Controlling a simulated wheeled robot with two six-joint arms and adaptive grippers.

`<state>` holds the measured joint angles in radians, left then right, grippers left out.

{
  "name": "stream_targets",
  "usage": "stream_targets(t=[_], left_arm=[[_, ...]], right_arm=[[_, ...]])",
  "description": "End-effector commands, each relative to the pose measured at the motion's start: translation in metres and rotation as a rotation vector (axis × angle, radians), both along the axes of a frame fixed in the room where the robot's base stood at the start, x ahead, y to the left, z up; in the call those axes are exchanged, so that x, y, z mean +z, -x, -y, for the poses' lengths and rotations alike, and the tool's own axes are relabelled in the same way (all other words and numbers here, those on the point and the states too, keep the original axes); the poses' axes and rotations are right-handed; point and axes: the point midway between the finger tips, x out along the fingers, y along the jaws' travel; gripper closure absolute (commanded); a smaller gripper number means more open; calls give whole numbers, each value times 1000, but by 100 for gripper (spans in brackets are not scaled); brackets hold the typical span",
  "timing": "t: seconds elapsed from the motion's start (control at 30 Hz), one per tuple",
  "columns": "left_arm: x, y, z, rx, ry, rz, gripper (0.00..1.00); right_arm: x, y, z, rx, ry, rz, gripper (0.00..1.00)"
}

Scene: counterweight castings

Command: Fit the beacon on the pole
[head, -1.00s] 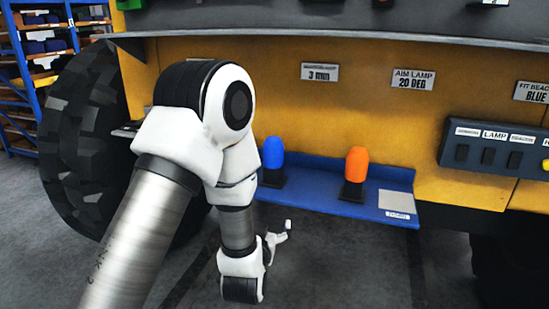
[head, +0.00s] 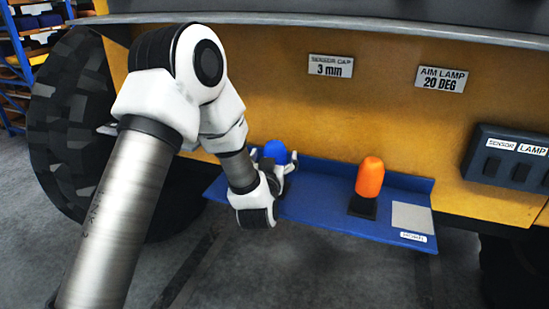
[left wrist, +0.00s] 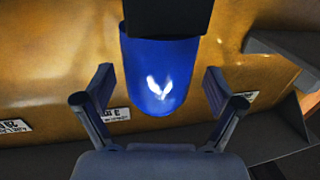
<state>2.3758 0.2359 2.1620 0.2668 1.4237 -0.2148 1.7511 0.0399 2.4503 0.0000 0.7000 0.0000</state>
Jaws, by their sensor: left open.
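The blue beacon (head: 275,150) stands at the left end of the blue shelf, partly hidden by my left gripper. My left gripper (head: 274,158) is open, with its fingers to either side of the beacon. In the left wrist view the blue beacon (left wrist: 160,75) appears upside down between the spread fingers (left wrist: 158,80), with a gap on each side. Its dark base (left wrist: 168,15) is at the top of that view. An orange beacon (head: 370,177) stands on a dark base farther right on the shelf. I cannot make out the pole. My right gripper is not in view.
The blue shelf (head: 320,205) runs along the yellow machine body (head: 300,110), with a grey square plate (head: 412,217) at its right end. A dark switch panel (head: 505,165) is at right. A large tyre (head: 75,130) is at left, and a ledge (head: 330,25) runs above.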

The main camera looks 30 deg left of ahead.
Motion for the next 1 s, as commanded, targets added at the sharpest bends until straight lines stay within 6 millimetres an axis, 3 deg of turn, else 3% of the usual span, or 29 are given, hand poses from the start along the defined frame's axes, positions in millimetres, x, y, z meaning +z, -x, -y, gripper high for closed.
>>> stream_targets(t=[0.27, 0.4, 0.5, 0.83, 1.0], left_arm=[[-2, -7, -3, -1, 0, -1, 7], [-1, -7, -3, -1, 0, -1, 56], [-2, -7, -3, -1, 0, -2, 84], [-1, -6, -3, -1, 0, -5, 85], [15, -6, -3, -1, 0, -3, 85]], right_arm=[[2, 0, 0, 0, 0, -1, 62], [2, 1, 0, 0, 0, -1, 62], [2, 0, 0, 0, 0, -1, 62], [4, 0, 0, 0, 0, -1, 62], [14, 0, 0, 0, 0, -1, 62]])
